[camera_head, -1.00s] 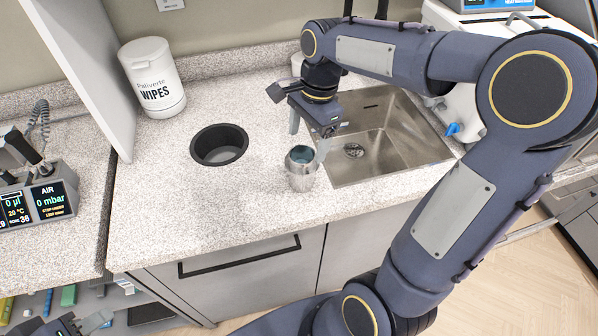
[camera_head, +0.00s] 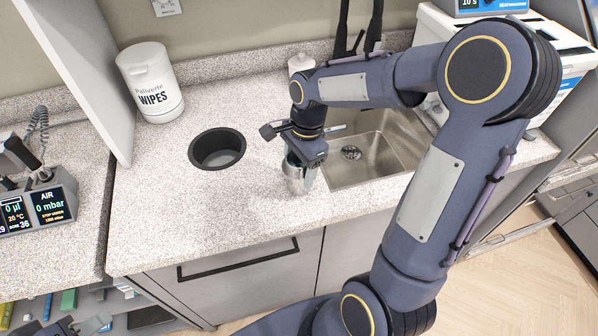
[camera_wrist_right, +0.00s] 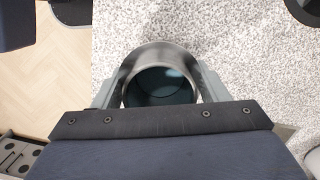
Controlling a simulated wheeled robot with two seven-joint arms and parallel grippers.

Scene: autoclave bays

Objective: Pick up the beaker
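The beaker (camera_head: 297,180) is a metallic grey cylinder standing upright on the speckled counter, left of the sink. In the right wrist view the beaker (camera_wrist_right: 160,52) shows its round rim and dark teal inside. My right gripper (camera_head: 303,163) is low over the beaker, with one finger on each side of it. In the right wrist view both fingers of the gripper (camera_wrist_right: 161,80) lie close along the beaker's sides; whether they press on it is unclear. My left gripper (camera_head: 88,325) shows only partly at the bottom left edge, its fingers mostly cut off.
A black-rimmed round hole (camera_head: 217,148) lies left of the beaker. The steel sink (camera_head: 370,150) is close on the right. A white wipes tub (camera_head: 150,82) stands at the back left, by a white partition (camera_head: 85,70). The front counter is clear.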

